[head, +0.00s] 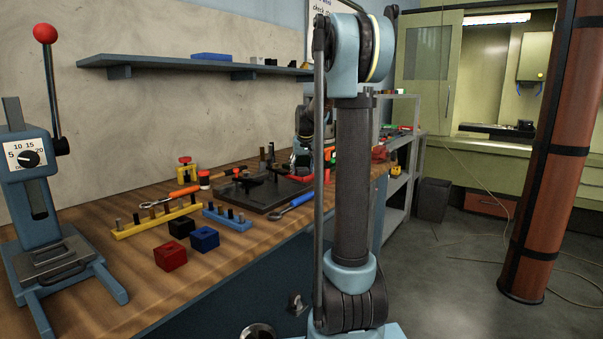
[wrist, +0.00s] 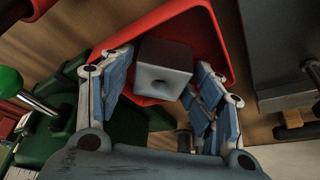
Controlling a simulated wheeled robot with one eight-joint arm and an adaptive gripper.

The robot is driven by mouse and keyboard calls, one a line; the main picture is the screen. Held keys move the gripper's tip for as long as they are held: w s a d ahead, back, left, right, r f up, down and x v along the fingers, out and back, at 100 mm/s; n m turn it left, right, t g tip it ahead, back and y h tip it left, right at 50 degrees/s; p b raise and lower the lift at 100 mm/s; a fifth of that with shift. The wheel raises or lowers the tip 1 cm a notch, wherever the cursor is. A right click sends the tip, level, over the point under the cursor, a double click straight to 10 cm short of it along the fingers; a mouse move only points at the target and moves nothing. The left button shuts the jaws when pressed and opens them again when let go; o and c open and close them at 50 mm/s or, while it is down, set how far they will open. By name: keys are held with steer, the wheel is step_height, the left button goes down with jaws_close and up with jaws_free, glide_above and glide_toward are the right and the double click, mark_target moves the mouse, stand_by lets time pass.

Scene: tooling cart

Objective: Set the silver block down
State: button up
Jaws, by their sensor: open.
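The silver block (wrist: 163,68) shows in the wrist view as a grey cube with a round hole in its near face. It is at the red tray (wrist: 222,35), which shows behind and around it. My gripper (wrist: 158,80) is open, with one finger on each side of the block. Whether either finger touches the block, I cannot tell. In the head view my own arm hides most of the gripper, and I cannot make out the block there.
In the wrist view a green object (wrist: 60,140) lies at left and a dark grey body (wrist: 285,50) stands close at right. In the head view the wooden bench (head: 120,290) holds a lever press (head: 45,200), a red block (head: 170,257), a blue block (head: 204,238) and tools.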

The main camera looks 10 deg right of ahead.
steer(key=v, duration=1.2)
